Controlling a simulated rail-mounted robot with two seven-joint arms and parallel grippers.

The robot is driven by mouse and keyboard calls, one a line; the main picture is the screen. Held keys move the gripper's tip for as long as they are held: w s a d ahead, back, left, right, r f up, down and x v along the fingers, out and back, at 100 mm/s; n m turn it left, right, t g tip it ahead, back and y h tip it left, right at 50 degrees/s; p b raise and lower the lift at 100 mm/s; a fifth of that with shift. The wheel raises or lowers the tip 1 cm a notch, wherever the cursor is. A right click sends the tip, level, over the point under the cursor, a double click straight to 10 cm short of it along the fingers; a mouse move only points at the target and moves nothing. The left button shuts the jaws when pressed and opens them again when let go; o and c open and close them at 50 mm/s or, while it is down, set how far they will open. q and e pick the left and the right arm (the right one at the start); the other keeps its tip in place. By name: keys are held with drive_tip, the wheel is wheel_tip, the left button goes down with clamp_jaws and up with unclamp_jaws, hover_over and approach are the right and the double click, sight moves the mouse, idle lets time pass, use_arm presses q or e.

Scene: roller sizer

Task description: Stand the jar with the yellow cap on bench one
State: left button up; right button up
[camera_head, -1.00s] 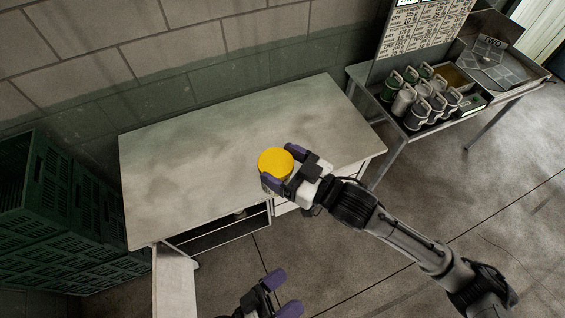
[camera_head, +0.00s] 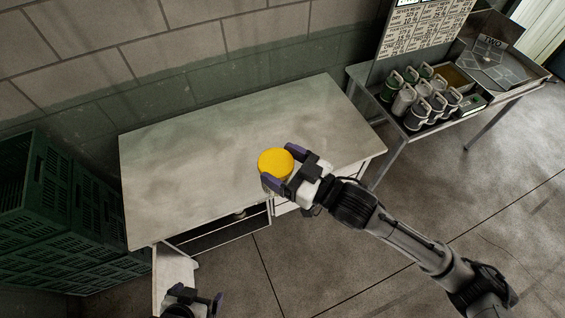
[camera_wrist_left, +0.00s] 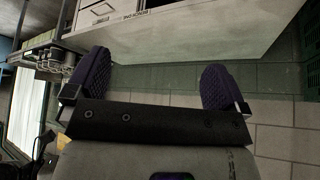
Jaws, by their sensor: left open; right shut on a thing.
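The jar with the yellow cap (camera_head: 275,164) is upright in my right gripper (camera_head: 287,169), whose purple fingers close around it. In the head view it overlaps the front edge of the nearer pale bench (camera_head: 190,160); I cannot tell whether its base touches. The cap hides most of the jar's body. My left gripper (camera_head: 198,302) is open and empty, low in front of the bench's left end. In the left wrist view, its two purple fingers (camera_wrist_left: 157,87) are wide apart with nothing between them, and a bench edge (camera_wrist_left: 210,38) lies beyond.
The bench top is bare. Green crates (camera_head: 60,205) are stacked to its left, and a block wall (camera_head: 180,60) stands behind. A second table (camera_head: 398,142) to the right holds several lidded jars or mugs (camera_head: 420,98), a sign board (camera_head: 428,25) and a tray (camera_head: 500,70).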

drive_tip(key=shift+w+d+f+t+h, duration=0.2)
drive_tip(key=shift+w+f+t+h, duration=0.15)
drive_tip(key=shift+f, duration=0.2)
drive_tip(key=shift+d+f+m+t, duration=0.2)
drive_tip(key=shift+m+t, duration=0.15)
drive_tip(key=shift+m, duration=0.15)
drive_tip(key=w+d+r+m+t+h, duration=0.1)
drive_tip(key=d+r+m+t+h, duration=0.65)
drive_tip(key=d+r+h, duration=0.65)
use_arm(q)
drive_tip(key=shift+s+a+f+g+y, duration=0.15)
drive_tip(key=shift+s+a+f+g, duration=0.1)
drive_tip(key=shift+s+g, duration=0.25)
drive_tip(key=shift+s+a+f+g+y, duration=0.1)
drive_tip(key=shift+s+f+g, duration=0.25)
drive_tip(key=shift+s, duration=0.3)
drive_tip(key=shift+s+a+f+g+y, duration=0.15)
drive_tip(key=shift+s+a+f+g, duration=0.05)
drive_tip(key=shift+s+g, duration=0.3)
use_arm(e)
drive_tip(key=s+d+f+m, duration=0.2)
drive_tip(key=d+f, duration=0.3)
drive_tip(key=f, duration=0.6)
drive_tip(key=shift+s+m+g, duration=0.2)
drive_tip(key=shift+m+g, duration=0.15)
drive_tip(key=shift+g, duration=0.1)
